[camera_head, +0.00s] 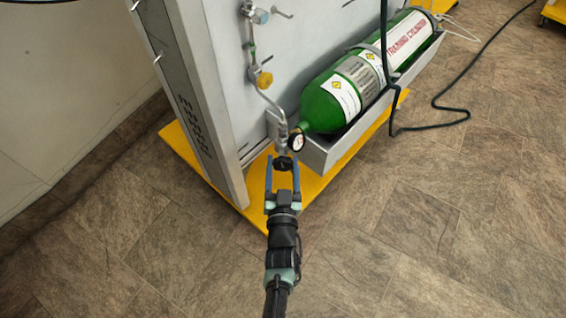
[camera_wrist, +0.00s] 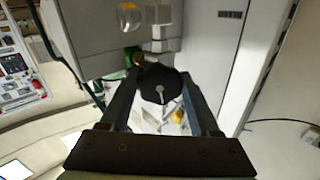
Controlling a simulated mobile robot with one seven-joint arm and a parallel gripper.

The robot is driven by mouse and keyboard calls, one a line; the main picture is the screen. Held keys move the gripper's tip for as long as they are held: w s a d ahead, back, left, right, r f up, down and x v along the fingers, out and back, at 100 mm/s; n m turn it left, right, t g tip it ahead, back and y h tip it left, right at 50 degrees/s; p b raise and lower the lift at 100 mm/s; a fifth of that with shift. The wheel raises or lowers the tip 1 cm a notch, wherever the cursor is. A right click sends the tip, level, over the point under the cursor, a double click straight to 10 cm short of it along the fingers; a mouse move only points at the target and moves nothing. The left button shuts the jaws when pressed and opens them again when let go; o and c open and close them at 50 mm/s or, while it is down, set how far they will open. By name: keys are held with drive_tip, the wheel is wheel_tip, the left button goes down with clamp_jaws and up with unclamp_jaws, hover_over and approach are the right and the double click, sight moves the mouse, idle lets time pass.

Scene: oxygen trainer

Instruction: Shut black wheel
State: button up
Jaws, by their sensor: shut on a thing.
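The black wheel (camera_head: 283,163) is at the lower end of the valve block, just left of the green training cylinder's neck. In the wrist view the black wheel (camera_wrist: 160,88) sits between the two fingers, its round face with a small metal centre towards the camera. My gripper (camera_head: 283,165) has one finger on each side of the wheel and is shut on it. It also shows in the wrist view (camera_wrist: 159,90). Part of the wheel's rim is hidden by the fingers.
The green cylinder (camera_head: 345,98) lies in a grey trough on the panel stand. A pressure gauge (camera_head: 297,142) is close to the wheel.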

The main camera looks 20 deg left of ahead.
drive_tip(key=shift+m, duration=0.8)
drive_tip(key=o, duration=1.4)
drive_tip(key=shift+c, duration=0.2)
drive_tip(key=p+v, duration=0.4)
drive_tip(key=v, duration=0.9)
